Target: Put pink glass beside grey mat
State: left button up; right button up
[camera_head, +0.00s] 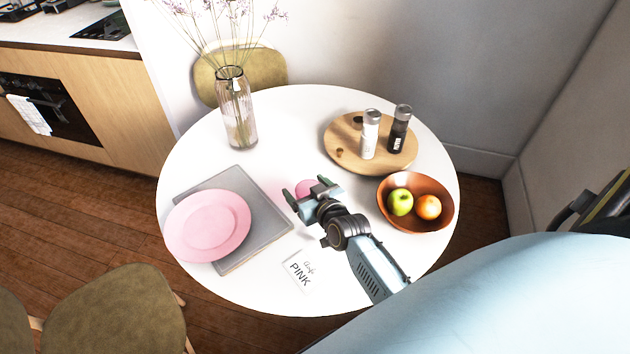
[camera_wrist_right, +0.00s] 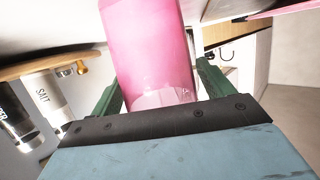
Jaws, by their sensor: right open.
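The pink glass (camera_head: 306,187) stands on the white round table, mostly hidden by my right gripper in the head view. In the right wrist view the pink glass (camera_wrist_right: 150,45) lies between the two green fingers. My right gripper (camera_head: 306,190) is open around the glass; there are gaps at the sides in the wrist view (camera_wrist_right: 158,88). The grey mat (camera_head: 270,228) lies left of the gripper, with a pink plate (camera_head: 208,224) on it, overhanging its left edge. My left gripper is not in view.
A card reading PINK (camera_head: 301,272) lies right of the mat. A brown bowl (camera_head: 438,217) with a green apple and an orange is at right. A wooden board (camera_head: 345,150) carries two shakers. A vase (camera_head: 236,110) with flowers stands behind the mat. Bare table (camera_head: 285,140) shows between them.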

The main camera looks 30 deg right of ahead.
jog(key=d+p+v, duration=0.1)
jog(key=v, duration=1.1)
jog(key=shift+a+p, duration=0.4)
jog(key=shift+a, duration=0.1)
